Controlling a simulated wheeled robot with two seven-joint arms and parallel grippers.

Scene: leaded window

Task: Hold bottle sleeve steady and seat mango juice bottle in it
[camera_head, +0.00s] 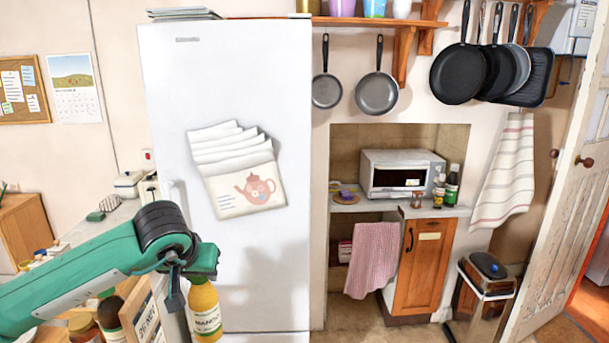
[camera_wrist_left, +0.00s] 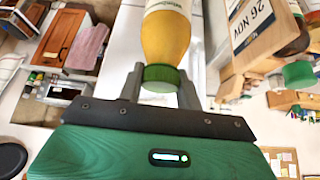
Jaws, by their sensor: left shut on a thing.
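The mango juice bottle (camera_head: 205,308) is yellow-orange with a pale label and hangs roughly upright below my left gripper (camera_head: 196,277), in front of the fridge. In the left wrist view the bottle (camera_wrist_left: 167,38) shows its green cap between the two fingers of my left gripper (camera_wrist_left: 160,86). The gripper is shut on the bottle at its cap end. I cannot make out the bottle sleeve in either view. My right gripper is not in view.
A wooden date block (camera_head: 147,318) and a dark bottle (camera_head: 108,318) stand close to the left of the held bottle, partly behind my arm. The white fridge (camera_head: 230,85) rises behind it. A microwave (camera_head: 400,173) sits in an alcove farther right.

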